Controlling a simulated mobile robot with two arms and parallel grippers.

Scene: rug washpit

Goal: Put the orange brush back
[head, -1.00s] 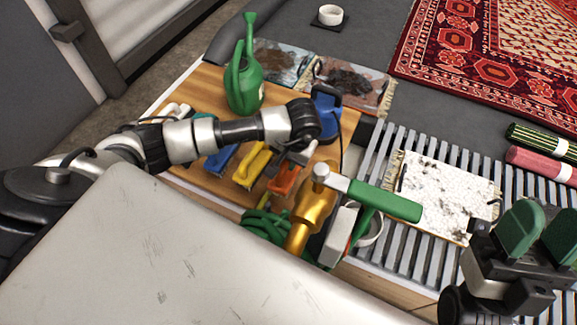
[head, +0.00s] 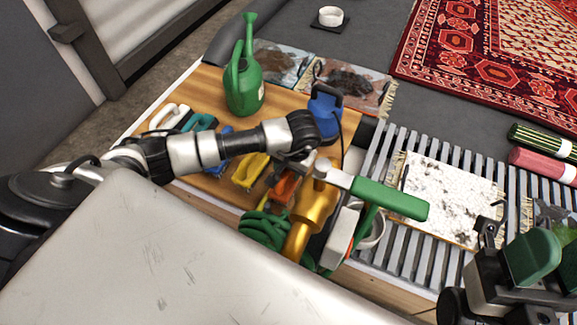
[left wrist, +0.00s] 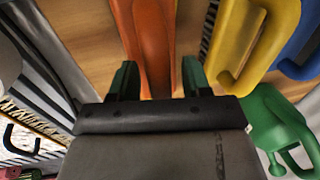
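The orange brush (head: 285,187) lies on the wooden board, partly hidden by my left arm and the gold nozzle piece in the head view. In the left wrist view its orange handle (left wrist: 152,40) runs between the two green fingers of my left gripper (left wrist: 160,82). The fingers stand apart, one on each side of the handle; contact is not clear. In the head view my left gripper (head: 290,163) points down over the brush, mostly hidden under its wrist. My right gripper (head: 552,250) is at the lower right, its green fingers apart, with no held thing visible.
A yellow brush (head: 250,170), blue brush (head: 218,165) and teal and white brushes stand left of the orange one. A green watering can (head: 244,85) and blue tool (head: 325,110) stand behind. The gold nozzle (head: 312,215) and green hose (head: 264,228) are close in front.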

